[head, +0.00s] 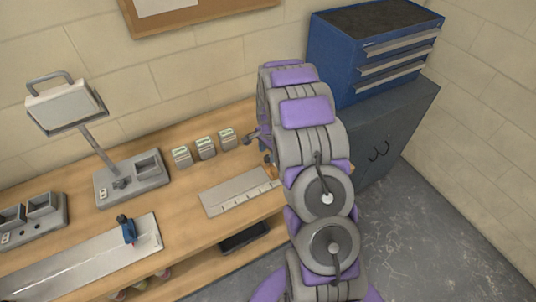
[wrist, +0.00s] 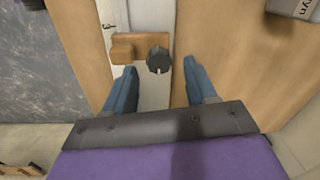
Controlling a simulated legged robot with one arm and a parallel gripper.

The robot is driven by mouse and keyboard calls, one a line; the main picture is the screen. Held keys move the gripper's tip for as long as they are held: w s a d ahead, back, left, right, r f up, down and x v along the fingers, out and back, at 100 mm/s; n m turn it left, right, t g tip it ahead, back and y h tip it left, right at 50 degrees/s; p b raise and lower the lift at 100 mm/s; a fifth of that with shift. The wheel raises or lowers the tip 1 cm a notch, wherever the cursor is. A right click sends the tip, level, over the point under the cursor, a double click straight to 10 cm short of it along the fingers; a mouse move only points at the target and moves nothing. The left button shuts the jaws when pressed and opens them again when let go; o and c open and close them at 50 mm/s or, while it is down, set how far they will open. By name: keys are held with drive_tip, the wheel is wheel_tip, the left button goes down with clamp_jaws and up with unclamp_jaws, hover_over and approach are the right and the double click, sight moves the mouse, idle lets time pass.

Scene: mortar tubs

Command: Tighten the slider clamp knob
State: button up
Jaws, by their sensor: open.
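The slider clamp knob (wrist: 158,60) is dark, round and ridged in the wrist view. It sits at the right end of an orange-brown slider block (wrist: 126,48), on a pale grey plate (wrist: 152,97). My gripper (wrist: 160,67) is open, with one blue finger on each side and below the knob in the picture. I see a gap on both sides of the knob, and neither finger appears to touch it. In the head view, the grey plate (head: 235,193) lies on the bench at its right end. My arm hides much of the gripper there.
Several small grey boxes (head: 205,148) stand behind the plate. A lamp (head: 68,105) and a long metal plate with a blue fitting (head: 127,230) are further left. A blue drawer chest (head: 345,60) on a grey cabinet (head: 400,120) stands right of my arm.

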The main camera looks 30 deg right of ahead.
wheel_tip(320, 180, up, 15)
drive_tip(key=shift+s, duration=0.4)
drive_tip(key=shift+r, duration=0.1)
